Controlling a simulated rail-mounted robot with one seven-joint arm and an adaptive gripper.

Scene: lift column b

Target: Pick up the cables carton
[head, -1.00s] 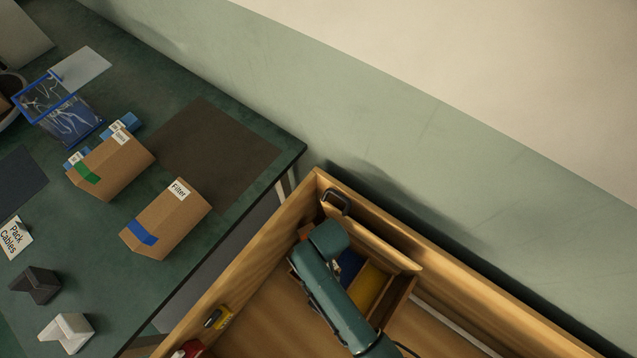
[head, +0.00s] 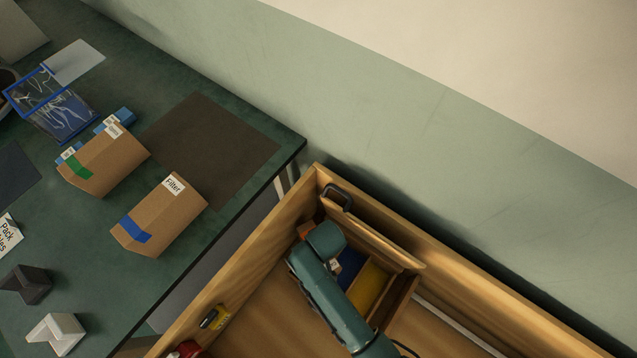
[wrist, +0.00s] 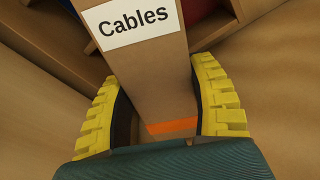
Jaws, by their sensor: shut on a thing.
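The cables carton (wrist: 150,62) is a brown box with a white "Cables" label and an orange stripe, seen close up in the wrist view. My gripper (wrist: 158,88) has its yellow ribbed fingers on both sides of the carton and is shut on it. In the head view my arm reaches down into the wooden drawer and hides most of the carton and the fingers. I cannot tell whether the carton is clear of the drawer floor.
The wooden drawer (head: 382,228) has a divided box with blue and yellow compartments (head: 368,288) beside my arm. A dark mat (head: 210,145) is bare.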

